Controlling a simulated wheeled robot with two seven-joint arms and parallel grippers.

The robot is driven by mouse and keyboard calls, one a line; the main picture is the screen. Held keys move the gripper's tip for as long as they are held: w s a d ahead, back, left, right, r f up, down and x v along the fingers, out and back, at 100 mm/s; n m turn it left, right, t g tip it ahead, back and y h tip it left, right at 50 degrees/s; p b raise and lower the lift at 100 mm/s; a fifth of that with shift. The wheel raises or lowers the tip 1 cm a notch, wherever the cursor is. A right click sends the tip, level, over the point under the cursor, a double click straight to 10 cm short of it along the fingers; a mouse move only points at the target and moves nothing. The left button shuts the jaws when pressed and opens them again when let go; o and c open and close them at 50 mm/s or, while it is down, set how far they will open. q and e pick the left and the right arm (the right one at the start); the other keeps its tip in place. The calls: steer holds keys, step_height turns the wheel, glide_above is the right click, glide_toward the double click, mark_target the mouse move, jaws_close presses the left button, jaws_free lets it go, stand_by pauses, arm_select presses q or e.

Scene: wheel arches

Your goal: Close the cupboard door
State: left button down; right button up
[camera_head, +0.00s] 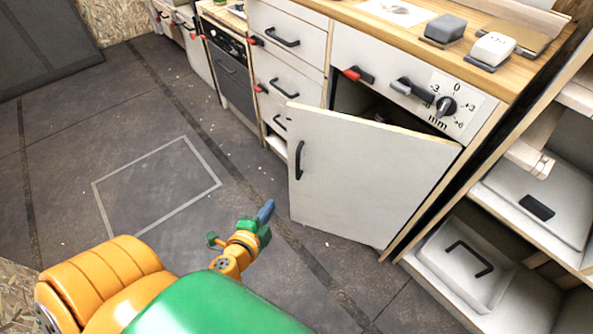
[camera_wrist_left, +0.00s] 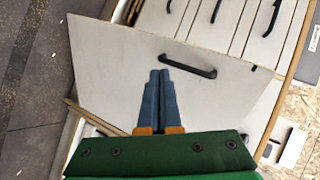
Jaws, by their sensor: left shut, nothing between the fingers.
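The cupboard door (camera_head: 355,180) is a pale panel with a black bar handle (camera_head: 300,160) near its free left edge. It stands ajar, hinged on the right, and a dark gap shows above it into the cupboard. My left gripper (camera_head: 266,212) is low in front of the door, left of its lower free edge. Its blue fingers are together and empty. In the left wrist view the fingers (camera_wrist_left: 158,95) point toward the door (camera_wrist_left: 110,60), with the handle (camera_wrist_left: 188,66) just beyond their tips. I cannot tell whether they touch the door. My right gripper is out of view.
A drawer front with a dial (camera_head: 445,106) and red-tipped latch sits above the door. Drawers (camera_head: 285,75) and an oven (camera_head: 232,80) stand to the left. Open shelves (camera_head: 470,260) with bins are at the right. The floor (camera_head: 155,185) left of the door is clear.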

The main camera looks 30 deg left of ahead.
mark_target(297, 130)
arm_select(q)
step_height(297, 130, up, 10)
steer(key=w+m+t+b, duration=0.2)
steer(key=m+t+b, duration=0.1)
steer(key=m+t, duration=0.15)
steer(key=shift+n, duration=0.45)
steer(key=w+p, duration=0.1)
steer(key=w, duration=0.3)
steer(key=w+a+p, duration=0.1)
steer(key=w, duration=0.3)
steer(key=w+a+p, duration=0.1)
steer(key=w, duration=0.4)
steer(key=shift+r, duration=0.15)
steer(key=shift+w, duration=0.35)
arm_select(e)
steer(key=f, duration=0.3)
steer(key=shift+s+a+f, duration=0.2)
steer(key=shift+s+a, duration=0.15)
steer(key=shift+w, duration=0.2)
arm_select(q)
steer(key=shift+w+a, duration=0.1)
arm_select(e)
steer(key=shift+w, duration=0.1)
